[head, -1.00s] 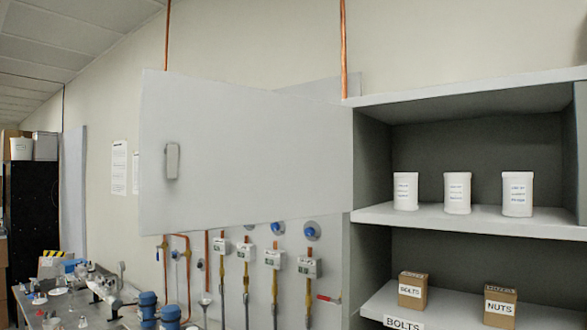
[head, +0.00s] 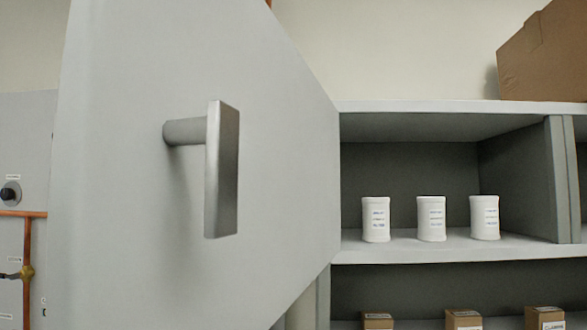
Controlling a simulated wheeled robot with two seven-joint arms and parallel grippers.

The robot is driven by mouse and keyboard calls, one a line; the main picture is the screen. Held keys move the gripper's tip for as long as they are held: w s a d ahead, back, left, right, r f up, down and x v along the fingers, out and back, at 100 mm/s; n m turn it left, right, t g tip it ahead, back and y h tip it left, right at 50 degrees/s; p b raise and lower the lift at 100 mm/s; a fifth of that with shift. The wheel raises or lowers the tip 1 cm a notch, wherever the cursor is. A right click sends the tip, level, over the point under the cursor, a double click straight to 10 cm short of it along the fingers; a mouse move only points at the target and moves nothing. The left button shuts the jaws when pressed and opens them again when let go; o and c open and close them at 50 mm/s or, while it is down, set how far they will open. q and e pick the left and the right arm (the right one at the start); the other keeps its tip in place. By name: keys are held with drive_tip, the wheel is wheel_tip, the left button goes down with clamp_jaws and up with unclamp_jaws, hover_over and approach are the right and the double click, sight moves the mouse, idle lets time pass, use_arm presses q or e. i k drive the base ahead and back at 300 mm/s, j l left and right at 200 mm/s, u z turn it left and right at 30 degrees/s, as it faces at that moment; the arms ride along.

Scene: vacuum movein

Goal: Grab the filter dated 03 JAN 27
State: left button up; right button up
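Three white cylindrical filters stand upright in a row on the upper shelf of the open cabinet in the head view: a left one (head: 376,219), a middle one (head: 431,218) and a right one (head: 485,217). Each has a few lines of small blue print. The print is too small to read, so I cannot tell which is dated 03 JAN 27. Neither of my grippers is in view.
The open grey cabinet door (head: 190,170) fills the left side, its handle (head: 222,170) sticking out towards me. The upper shelf (head: 450,250) is clear around the filters. Small cardboard boxes (head: 463,319) stand below; a large cardboard box (head: 545,55) sits on top.

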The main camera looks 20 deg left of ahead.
sight(484, 210)
drive_tip(key=j+z, duration=0.2)
drive_tip(key=j, duration=0.35)
drive_tip(key=k+j+z, duration=0.15)
drive_tip(key=j, duration=0.35)
drive_tip(key=l+u, duration=0.25)
drive_tip(key=l, duration=0.45)
drive_tip(key=l+u, duration=0.25)
drive_tip(key=l, duration=0.4)
drive_tip(key=i+l+u, duration=0.15)
drive_tip(key=l, duration=0.15)
drive_tip(key=i+l+u, duration=0.2)
drive_tip(key=l+u, duration=0.15)
drive_tip(key=l, duration=0.3)
